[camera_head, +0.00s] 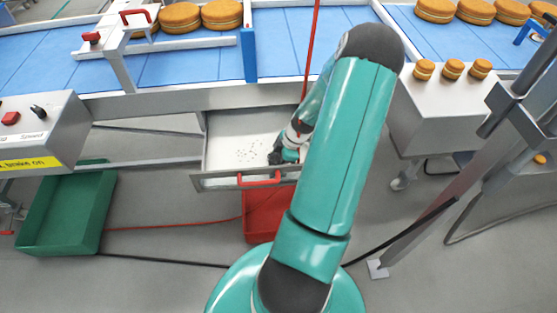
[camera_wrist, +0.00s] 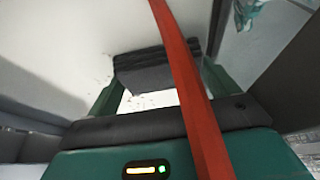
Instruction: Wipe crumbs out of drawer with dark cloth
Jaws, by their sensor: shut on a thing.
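The pulled-out drawer (camera_head: 222,160) is a shallow pale tray under the conveyor, with a red handle (camera_head: 260,181) on its front. Dark crumbs (camera_head: 250,154) lie scattered on its floor, left of my gripper (camera_head: 288,155). My gripper is low in the drawer's right part, shut on the dark cloth (camera_head: 275,158). In the wrist view the cloth (camera_wrist: 146,70) is a dark folded pad between the green fingers, with a few specks (camera_wrist: 108,58) beside it. My arm hides the drawer's right end. I cannot tell whether the cloth touches the floor.
A red cord (camera_head: 312,50) hangs near my arm; a red strip (camera_wrist: 185,80) crosses the wrist view. The blue conveyor (camera_head: 200,68) carries filled rounds (camera_head: 180,17). A red bin (camera_head: 266,215) is below the drawer; a green crate (camera_head: 65,215) is at left.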

